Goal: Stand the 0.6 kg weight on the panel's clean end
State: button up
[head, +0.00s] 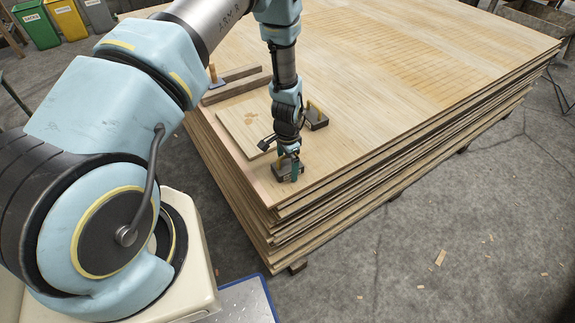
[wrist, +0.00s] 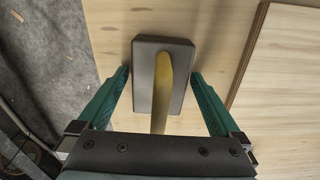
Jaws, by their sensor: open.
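A dark grey block weight with a yellow handle (wrist: 145,75) sits on the bare top sheet, near the stack's front corner; the head view shows it too (head: 283,174). My gripper (wrist: 162,76) is open above it, one green finger on each side, the handle between them. A second dark weight with a yellow handle (head: 316,118) stands farther back, beside the small pale panel (head: 240,122). No weight marking is readable.
The large veneer stack (head: 390,55) has free room on its top to the right. Dark wooden strips (head: 236,88) and a wooden-handled tool (head: 213,75) lie behind the panel. A black object (head: 266,142) is at the panel's front edge. Bins (head: 66,18) stand far left.

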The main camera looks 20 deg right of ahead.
grip_shut()
dwell(0.8)
